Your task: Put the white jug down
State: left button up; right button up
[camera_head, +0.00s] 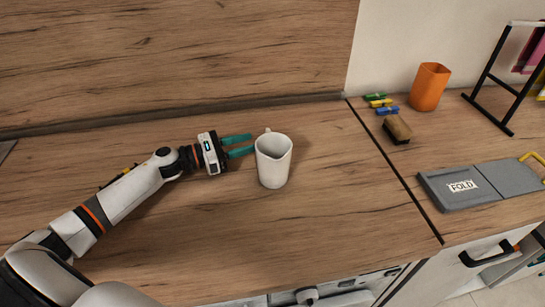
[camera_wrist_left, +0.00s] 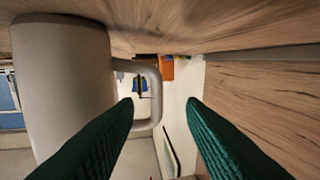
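The white jug (camera_head: 273,162) stands upright on the wooden counter (camera_head: 330,200), with its opening up. My left gripper (camera_head: 251,143) is just left of the jug, with its green fingers apart and nothing between them in the head view. In the left wrist view the jug's grey-looking body (camera_wrist_left: 62,85) fills the left side. Its handle (camera_wrist_left: 154,90) shows beyond the fingertips, in line with the gap between them. I cannot tell whether a finger touches the jug. My right gripper is not in view.
An orange cup (camera_head: 430,87), a brush (camera_head: 397,129), several coloured pegs (camera_head: 378,98), a grey folding board (camera_head: 485,184) and a black rack (camera_head: 490,75) are on the right counter. The wooden splashback (camera_head: 170,50) rises behind. The counter around the jug is clear.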

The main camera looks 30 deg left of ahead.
aim_at(268, 141)
pick_arm(q)
jog(key=shift+x, duration=0.8)
jog(key=p+x, duration=0.1)
jog(key=x, duration=0.1)
jog(key=f+p+x, duration=0.1)
jog(key=x, duration=0.2)
jog(key=shift+d, duration=0.25)
jog(key=shift+c, duration=1)
grip_shut()
